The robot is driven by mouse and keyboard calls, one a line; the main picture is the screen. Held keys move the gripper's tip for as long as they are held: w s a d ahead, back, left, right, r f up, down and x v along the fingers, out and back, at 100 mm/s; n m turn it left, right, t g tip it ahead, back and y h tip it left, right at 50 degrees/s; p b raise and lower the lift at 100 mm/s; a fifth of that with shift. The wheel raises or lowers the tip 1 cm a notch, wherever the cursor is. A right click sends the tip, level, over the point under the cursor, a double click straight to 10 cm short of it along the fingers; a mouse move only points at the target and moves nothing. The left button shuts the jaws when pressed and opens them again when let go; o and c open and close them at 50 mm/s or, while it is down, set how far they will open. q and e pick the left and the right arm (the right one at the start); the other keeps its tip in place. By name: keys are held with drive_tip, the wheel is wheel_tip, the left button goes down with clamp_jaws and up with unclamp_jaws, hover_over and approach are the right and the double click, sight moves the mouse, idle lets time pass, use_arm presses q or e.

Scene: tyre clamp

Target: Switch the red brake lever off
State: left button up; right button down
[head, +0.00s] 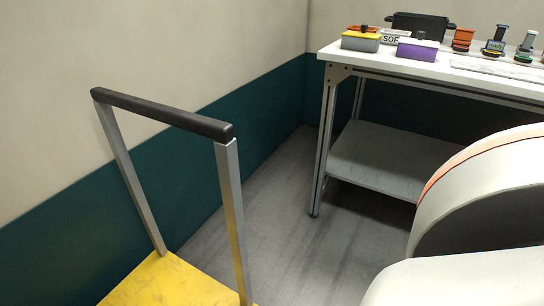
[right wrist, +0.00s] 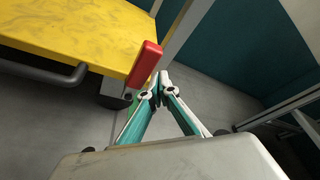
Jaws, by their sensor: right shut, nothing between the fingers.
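The red brake lever (right wrist: 145,64) shows in the right wrist view, at the near edge of the yellow trolley platform (right wrist: 85,28). It is a flat red bar standing tilted. A small green part (right wrist: 134,105) shows below it, partly hidden by my finger. My right gripper (right wrist: 161,80) is shut and empty. Its fingertips appear right beside the lower end of the lever, on its right; I cannot tell whether they touch. In the head view the platform (head: 170,283) shows at the bottom left, and the lever is out of view. My left gripper is not in view.
The trolley's black push handle (head: 165,114) rises on two metal posts. A white table (head: 400,66) with bins and small items stands at the back right. A grey bar (right wrist: 45,72) runs along the platform's edge. Floor (head: 290,215) between trolley and table is clear.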

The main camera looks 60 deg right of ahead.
drive_tip(key=shift+w+a+r, duration=0.1)
drive_tip(key=shift+w+a, duration=0.05)
drive_tip(key=shift+a, duration=0.05)
idle(0.4)
wheel_tip(320, 180, up, 10)
idle(0.6)
drive_tip(key=shift+d, duration=0.1)
idle(0.4)
